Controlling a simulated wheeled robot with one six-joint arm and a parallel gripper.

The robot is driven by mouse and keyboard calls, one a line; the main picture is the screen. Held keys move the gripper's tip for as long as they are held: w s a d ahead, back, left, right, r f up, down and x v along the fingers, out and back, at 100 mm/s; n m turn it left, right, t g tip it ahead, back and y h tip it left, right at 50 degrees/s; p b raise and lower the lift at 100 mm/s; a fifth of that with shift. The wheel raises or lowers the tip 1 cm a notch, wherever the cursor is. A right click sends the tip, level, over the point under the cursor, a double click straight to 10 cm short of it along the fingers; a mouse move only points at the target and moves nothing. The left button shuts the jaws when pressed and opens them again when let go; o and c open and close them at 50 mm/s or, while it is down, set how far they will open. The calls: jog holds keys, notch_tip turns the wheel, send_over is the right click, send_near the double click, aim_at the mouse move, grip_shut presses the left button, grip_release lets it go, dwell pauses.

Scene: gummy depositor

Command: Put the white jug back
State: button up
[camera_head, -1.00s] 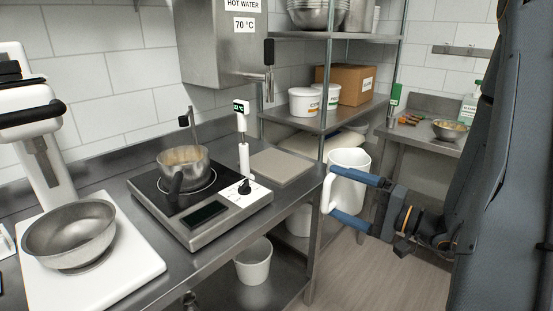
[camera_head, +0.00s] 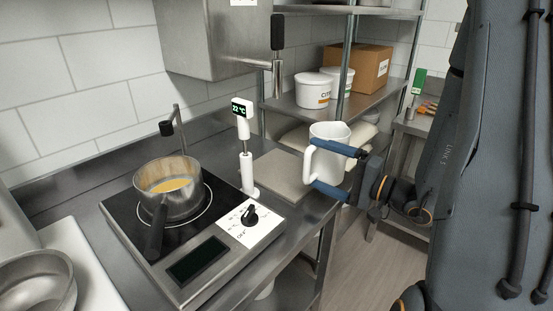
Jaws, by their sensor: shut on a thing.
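The white jug (camera_head: 327,166) is in the right half of the head view, upright, with its handle towards the left. My gripper (camera_head: 332,168) is shut on the jug, with one blue finger high and one low across its side. The jug is in front of the shelf rack, over or beside the right end of a flat grey-beige board (camera_head: 284,177) on the steel counter. I cannot tell whether its base touches anything; the lower finger hides part of it.
An induction hob (camera_head: 186,265) holds a saucepan (camera_head: 171,190) with yellow liquid. A white thermometer stand (camera_head: 246,160) is between the hob and the board. A tap (camera_head: 278,75) hangs above. White tubs (camera_head: 313,91) and a cardboard box (camera_head: 361,69) fill the rack shelf. A metal bowl (camera_head: 37,283) is lower left.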

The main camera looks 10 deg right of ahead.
jog(key=shift+f+p+x, duration=0.6)
jog(key=shift+p+x, duration=0.35)
jog(key=shift+x, duration=1.5)
jog(key=shift+f+p+x, duration=0.6)
jog(key=shift+p+x, duration=0.35)
jog(key=shift+x, duration=1.45)
jog(key=shift+f+p+x, duration=0.6)
jog(key=shift+p+x, duration=0.35)
jog(key=shift+x, duration=1.5)
jog(key=shift+f, duration=0.1)
jog(key=o, duration=1.3)
jog(key=shift+c, duration=0.2)
